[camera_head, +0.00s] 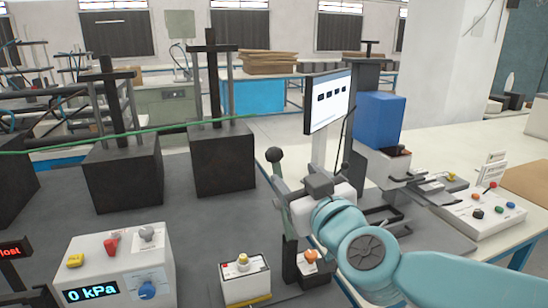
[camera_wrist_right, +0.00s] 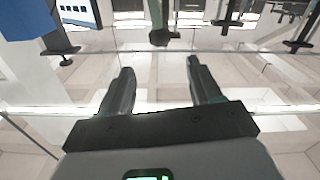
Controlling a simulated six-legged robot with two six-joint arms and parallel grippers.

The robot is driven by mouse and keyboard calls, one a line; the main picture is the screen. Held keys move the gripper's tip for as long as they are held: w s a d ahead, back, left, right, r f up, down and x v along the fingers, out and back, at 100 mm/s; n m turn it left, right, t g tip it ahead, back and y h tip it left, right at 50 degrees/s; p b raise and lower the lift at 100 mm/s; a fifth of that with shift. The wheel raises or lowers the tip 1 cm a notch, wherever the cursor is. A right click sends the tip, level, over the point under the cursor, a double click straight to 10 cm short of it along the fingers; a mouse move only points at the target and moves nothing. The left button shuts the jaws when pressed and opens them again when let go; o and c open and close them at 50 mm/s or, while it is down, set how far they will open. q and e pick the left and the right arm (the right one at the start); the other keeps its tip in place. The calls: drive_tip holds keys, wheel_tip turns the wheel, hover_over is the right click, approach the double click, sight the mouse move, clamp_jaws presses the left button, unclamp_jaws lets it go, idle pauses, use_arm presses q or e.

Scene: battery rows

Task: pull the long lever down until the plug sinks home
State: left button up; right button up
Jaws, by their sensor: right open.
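The long lever (camera_head: 274,157) shows a dark rounded knob on a grey shaft, standing up and leaning slightly left in the head view. My right gripper (camera_head: 283,194) is beside the lever's lower shaft in that view; whether they touch cannot be told. In the right wrist view the gripper (camera_wrist_right: 157,88) has its fingers spread with nothing between them. A dark round-ended bar (camera_wrist_right: 160,36) hangs beyond the fingertips there and may be the lever. I cannot make out the plug for certain; my right arm covers part of the fixture. My left gripper is not in view.
A screen (camera_head: 327,103) and a blue box (camera_head: 379,120) stand behind my right arm. A white 0 kPa box (camera_head: 118,265), a small button box (camera_head: 244,277) and an orange-topped block (camera_head: 311,257) stand in front. Dark presses (camera_head: 223,157) fill the left. A green line (camera_head: 165,129) crosses them.

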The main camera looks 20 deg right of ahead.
sight(276, 157)
drive_tip(key=w, duration=1.3)
drive_tip(key=shift+a, duration=0.25)
drive_tip(key=shift+s, duration=0.1)
clamp_jaws()
